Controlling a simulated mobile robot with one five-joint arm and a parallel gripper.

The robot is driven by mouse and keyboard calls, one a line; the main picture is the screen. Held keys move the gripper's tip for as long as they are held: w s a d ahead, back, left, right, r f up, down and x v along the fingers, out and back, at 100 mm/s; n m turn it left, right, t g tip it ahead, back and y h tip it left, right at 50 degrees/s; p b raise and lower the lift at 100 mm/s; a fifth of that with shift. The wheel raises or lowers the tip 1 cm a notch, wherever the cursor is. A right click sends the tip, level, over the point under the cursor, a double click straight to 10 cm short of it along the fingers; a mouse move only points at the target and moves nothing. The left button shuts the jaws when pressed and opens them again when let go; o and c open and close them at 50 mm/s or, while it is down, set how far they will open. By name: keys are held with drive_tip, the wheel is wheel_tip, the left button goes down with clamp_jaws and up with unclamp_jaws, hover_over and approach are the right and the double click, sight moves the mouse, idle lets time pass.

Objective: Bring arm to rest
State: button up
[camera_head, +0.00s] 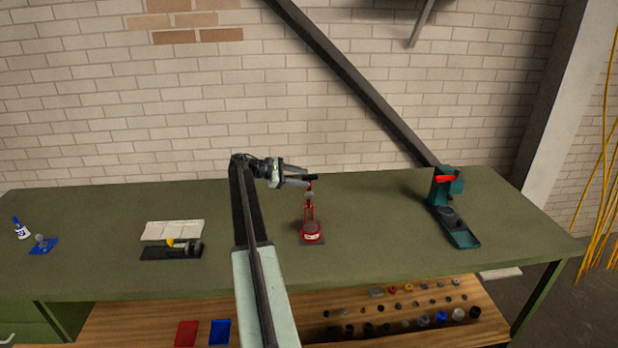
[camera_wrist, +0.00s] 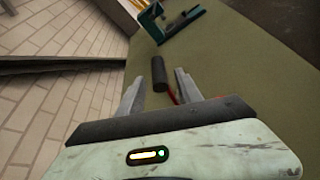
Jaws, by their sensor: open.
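My gripper (camera_head: 299,176) is at the end of my arm, raised above the green workbench (camera_head: 380,265). A small red press-like device (camera_head: 311,230) stands upright on the bench below it. The black handle (camera_head: 302,178) of this device lies level with my fingertips. In the wrist view, my gripper (camera_wrist: 157,95) has its two fingers spread apart. The black handle (camera_wrist: 159,73) shows between and just beyond the fingertips. I cannot tell whether a finger touches it. The red part of the device is mostly hidden behind the right finger in that view.
A teal device with a red top (camera_head: 446,190) stands at the right of the bench. A black fixture (camera_head: 170,250) and white sheet (camera_head: 173,229) lie at the left, with a small bottle (camera_head: 20,229) farther left. A dark diagonal beam (camera_head: 350,75) crosses before the brick wall.

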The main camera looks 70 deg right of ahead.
drive_tip(key=v, duration=0.4)
drive_tip(key=shift+p, duration=0.4)
